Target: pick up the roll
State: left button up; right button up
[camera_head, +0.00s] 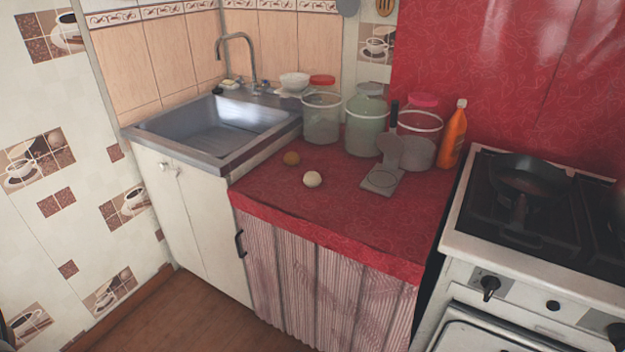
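Two small round things lie on the red oilcloth counter (270,195) between the sink and the stove. One is a brown, roundish piece (291,158), close to the sink edge. The other is a cream-white, roundish piece (312,179), a little nearer and to the right. They are apart from each other. Either could be the roll; they are too small to tell which. Neither of my grippers shows in this view.
Glass jars (321,118) and an orange bottle (453,135) stand along the back. A grey flat utensil (382,179) lies right of the round pieces. A metal sink (215,130) is left; a stove with a black pan (530,175) is right. The counter's front is clear.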

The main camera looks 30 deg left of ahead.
aim_at(311, 178)
jog(key=u, duration=1)
